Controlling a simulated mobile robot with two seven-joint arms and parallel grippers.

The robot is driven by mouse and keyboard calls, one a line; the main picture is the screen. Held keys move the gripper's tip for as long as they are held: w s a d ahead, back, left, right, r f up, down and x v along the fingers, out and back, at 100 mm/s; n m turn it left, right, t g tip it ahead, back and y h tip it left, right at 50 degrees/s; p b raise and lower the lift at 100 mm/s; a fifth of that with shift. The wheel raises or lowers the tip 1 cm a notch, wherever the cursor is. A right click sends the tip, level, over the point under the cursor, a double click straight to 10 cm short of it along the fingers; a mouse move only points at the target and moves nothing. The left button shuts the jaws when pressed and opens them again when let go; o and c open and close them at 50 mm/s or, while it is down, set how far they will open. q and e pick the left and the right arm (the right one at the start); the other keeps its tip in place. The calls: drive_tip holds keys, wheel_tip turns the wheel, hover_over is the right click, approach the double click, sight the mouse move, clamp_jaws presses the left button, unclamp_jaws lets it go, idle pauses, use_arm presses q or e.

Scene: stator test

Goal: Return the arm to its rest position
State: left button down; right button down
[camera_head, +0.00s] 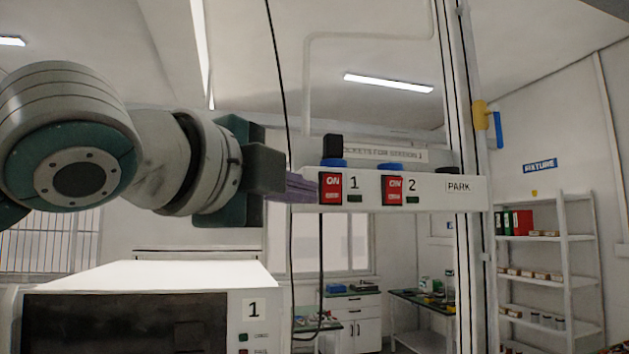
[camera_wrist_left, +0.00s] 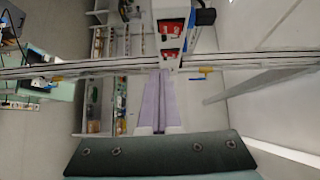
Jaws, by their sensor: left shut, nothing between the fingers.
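My left arm comes in from the left in the head view. Its gripper (camera_head: 308,188) has its purple fingers closed together and empty, pointing right at the left end of a white switch bar (camera_head: 440,195). The fingertips are close to the red ON switch (camera_head: 330,188) marked 1; I cannot tell whether they touch it. In the left wrist view the shut fingers (camera_wrist_left: 163,80) point up toward the bar's red switches (camera_wrist_left: 170,42). My right gripper is not in view.
A second red ON switch (camera_head: 392,190), marked 2, and a PARK label (camera_head: 459,187) are on the bar. A vertical post (camera_head: 468,120) stands at the right. A white box marked 1 (camera_head: 170,275) is below the arm. Shelves (camera_head: 545,240) stand farther back.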

use_arm(q)
drive_tip(key=shift+s+a, duration=0.15)
drive_tip(key=shift+s, duration=0.15)
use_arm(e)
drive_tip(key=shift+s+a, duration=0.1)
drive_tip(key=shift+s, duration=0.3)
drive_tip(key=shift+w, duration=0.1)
